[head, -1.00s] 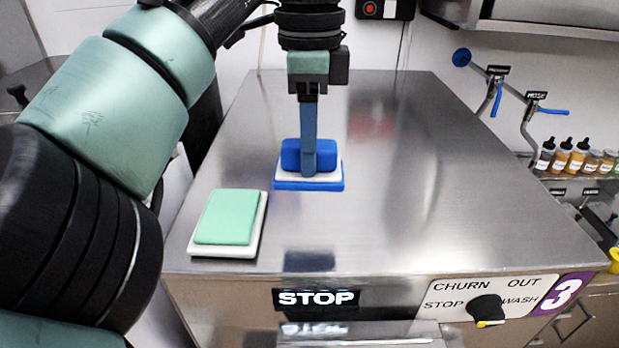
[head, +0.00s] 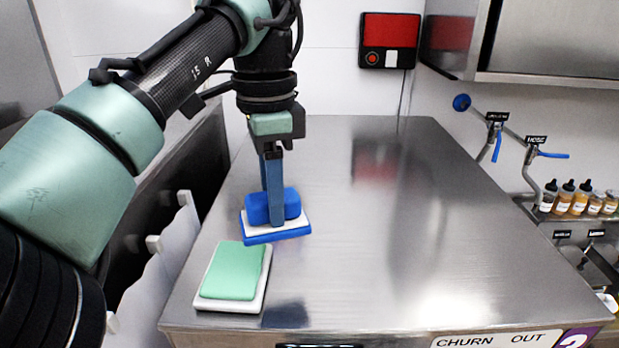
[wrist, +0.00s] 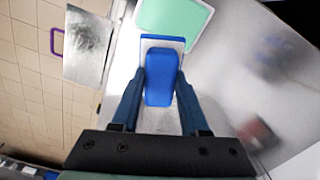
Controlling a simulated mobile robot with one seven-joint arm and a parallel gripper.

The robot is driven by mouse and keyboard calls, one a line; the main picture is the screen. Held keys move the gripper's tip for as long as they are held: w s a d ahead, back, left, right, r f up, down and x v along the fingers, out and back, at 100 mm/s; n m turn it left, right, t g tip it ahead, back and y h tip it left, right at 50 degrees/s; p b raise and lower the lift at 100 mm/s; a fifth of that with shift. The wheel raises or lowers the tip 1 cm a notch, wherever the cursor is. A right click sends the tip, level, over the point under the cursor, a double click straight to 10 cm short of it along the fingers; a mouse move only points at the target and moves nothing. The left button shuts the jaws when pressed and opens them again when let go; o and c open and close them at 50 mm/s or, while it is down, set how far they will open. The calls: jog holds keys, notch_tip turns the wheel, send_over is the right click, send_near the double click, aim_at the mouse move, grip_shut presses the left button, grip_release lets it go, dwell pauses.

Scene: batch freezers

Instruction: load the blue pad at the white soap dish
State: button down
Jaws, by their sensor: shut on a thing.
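The blue pad (head: 279,235) has a white layer and a raised blue block (head: 258,208) on top. My gripper (head: 273,205) is shut on that block and holds the pad, slightly tilted, above the steel top. In the wrist view the blue block (wrist: 160,80) sits between the two fingers. The white soap dish (head: 231,305) lies on the steel top, just in front and to the left of the pad. A mint-green slab (head: 234,272) covers most of the dish. The green slab (wrist: 175,20) also shows at the top edge of the wrist view. The pad's underside is hidden.
The steel machine top (head: 420,250) is clear to the right and behind. A red-screened box (head: 390,40) hangs on the back wall. Taps (head: 495,135) and several bottles (head: 580,198) are at the right. A white panel with pegs (head: 165,260) stands at the left.

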jog(key=a+n+p, duration=0.2)
jog(key=a+n, duration=0.3)
jog(key=a, duration=0.2)
jog(key=shift+s+d+f, duration=0.15)
jog(key=shift+f, duration=1.35)
jog(key=shift+s+d+f, duration=0.1)
jog(key=shift+d+f, duration=0.05)
jog(key=shift+f, duration=1.35)
jog(key=shift+f, duration=0.6)
notch_tip(320, 180, up, 7)
dwell(0.5)
dwell(0.5)
